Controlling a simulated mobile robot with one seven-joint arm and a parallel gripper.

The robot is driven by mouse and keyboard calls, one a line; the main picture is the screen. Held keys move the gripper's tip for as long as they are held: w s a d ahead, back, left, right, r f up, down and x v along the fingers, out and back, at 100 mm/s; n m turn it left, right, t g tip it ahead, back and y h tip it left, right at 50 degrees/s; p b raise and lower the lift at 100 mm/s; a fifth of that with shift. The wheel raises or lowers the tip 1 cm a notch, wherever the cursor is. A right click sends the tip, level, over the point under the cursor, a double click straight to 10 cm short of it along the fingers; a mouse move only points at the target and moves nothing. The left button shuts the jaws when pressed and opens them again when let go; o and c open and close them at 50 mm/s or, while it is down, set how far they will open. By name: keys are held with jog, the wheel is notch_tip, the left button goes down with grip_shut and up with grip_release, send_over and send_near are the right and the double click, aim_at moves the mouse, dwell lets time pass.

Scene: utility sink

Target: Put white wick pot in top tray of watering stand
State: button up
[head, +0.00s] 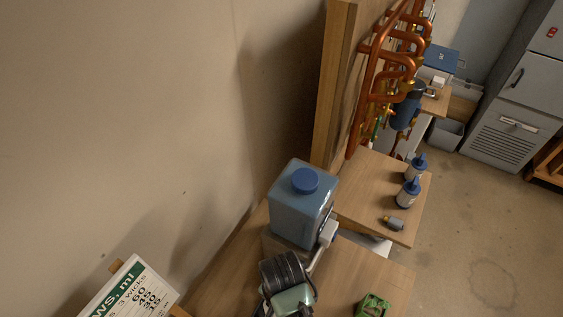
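I cannot make out the white wick pot in the head view. I cannot identify a watering stand with a top tray either. My gripper is not in view. A blue square jug (300,222) with a round blue cap stands on the near wooden table, against the wall. A small white fitting (328,233) is at its right side, with a pale tube leading down from it. A black ribbed object with a pale green part (288,284) is in front of the jug; I cannot tell what it is.
A sign with numbers (128,290) stands at lower left. A green object (373,305) lies at the bottom edge. A further wooden surface (375,190) holds two blue-topped bottles (408,193) and a small dark item (393,223). Copper pipes (375,90) rise behind.

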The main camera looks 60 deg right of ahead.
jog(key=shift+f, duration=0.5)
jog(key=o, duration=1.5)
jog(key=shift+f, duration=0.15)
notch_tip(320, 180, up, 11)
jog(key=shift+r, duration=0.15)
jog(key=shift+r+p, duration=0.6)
jog(key=shift+p, duration=0.15)
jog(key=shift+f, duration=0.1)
